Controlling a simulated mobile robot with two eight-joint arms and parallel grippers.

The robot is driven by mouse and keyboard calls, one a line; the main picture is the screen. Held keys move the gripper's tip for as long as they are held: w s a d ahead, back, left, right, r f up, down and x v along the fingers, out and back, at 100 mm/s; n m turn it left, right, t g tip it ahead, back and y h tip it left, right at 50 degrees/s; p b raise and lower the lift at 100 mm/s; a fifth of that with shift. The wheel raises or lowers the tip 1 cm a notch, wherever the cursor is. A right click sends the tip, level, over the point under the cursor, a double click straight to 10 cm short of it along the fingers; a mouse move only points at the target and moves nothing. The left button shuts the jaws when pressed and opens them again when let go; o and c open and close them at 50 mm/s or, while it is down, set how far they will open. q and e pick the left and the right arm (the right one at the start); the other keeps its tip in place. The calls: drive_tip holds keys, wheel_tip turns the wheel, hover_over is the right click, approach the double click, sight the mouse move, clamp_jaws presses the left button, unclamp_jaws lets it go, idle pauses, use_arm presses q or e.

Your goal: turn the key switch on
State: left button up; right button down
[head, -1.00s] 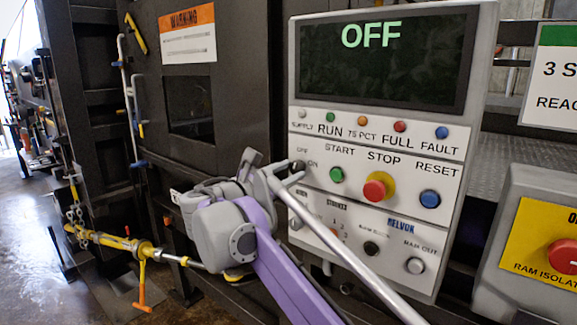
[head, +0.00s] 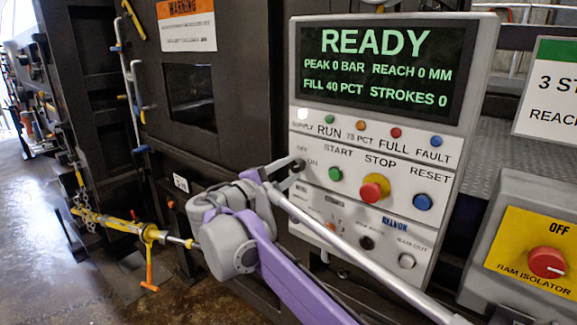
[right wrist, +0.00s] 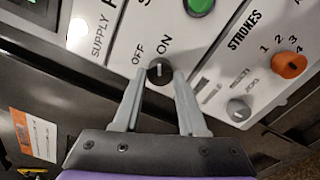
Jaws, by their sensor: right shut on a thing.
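The key switch is a small dark knob with a pale line, between the OFF and ON labels in the right wrist view (right wrist: 159,71). In the head view it shows partly at the panel's left side (head: 299,165). My right gripper (right wrist: 158,80) is shut on the knob, one finger on each side. It also shows in the head view (head: 290,172), where the arm hides part of the switch. The control panel's display (head: 384,66) reads READY, with fill at 40 PCT. The supply lamp (head: 303,114) looks pale and lit. My left gripper is not in view.
Below the display are the green start button (head: 335,174), the red stop button (head: 373,190) and the blue reset button (head: 422,202). An orange selector (right wrist: 289,65) is to the right of the switch. A red ram isolator knob (head: 546,262) stands further right.

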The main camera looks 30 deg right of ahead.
drive_tip(key=shift+m, duration=0.3)
drive_tip(key=shift+c, duration=2.3)
unclamp_jaws()
drive_tip(key=v, duration=1.1)
drive_tip(key=shift+b, duration=0.45)
drive_tip(key=shift+d, duration=0.1)
